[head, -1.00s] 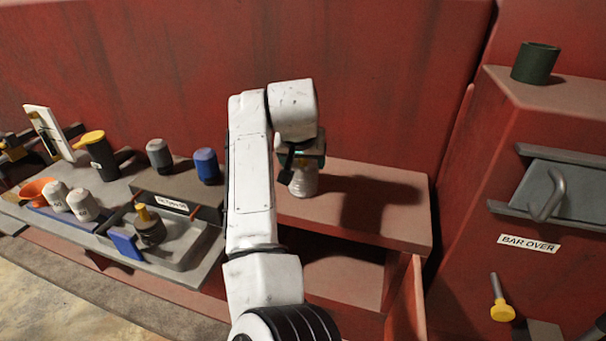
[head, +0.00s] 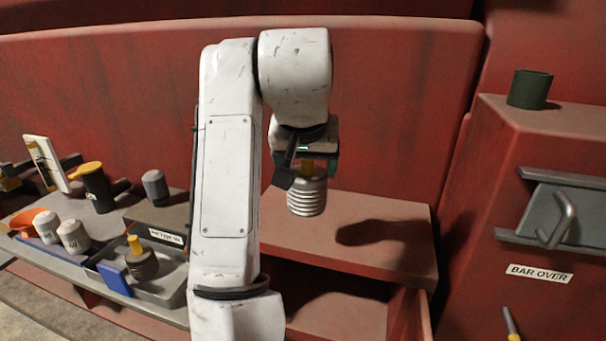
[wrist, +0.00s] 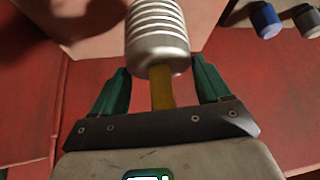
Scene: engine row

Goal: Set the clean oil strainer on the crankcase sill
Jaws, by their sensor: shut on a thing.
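My gripper (head: 306,160) points down and is shut on the clean oil strainer (head: 307,198), a silver ridged cylinder with a yellow stem. In the wrist view the stem of the strainer (wrist: 158,30) lies between the green fingers of my gripper (wrist: 161,75). The strainer hangs roughly upright, over or in front of the red crankcase sill (head: 350,228); its exact height cannot be told. A shadow falls on the right of the sill. A dark strainer with a yellow stem (head: 140,264) stands in the grey tray (head: 172,292) at left.
The left bench holds white canisters (head: 74,236), an orange funnel (head: 46,220), a dark jug with yellow top (head: 95,185) and a grey canister (head: 155,187). A red cabinet (head: 480,205) with a green cup (head: 529,90) stands right. The sill's visible top looks clear.

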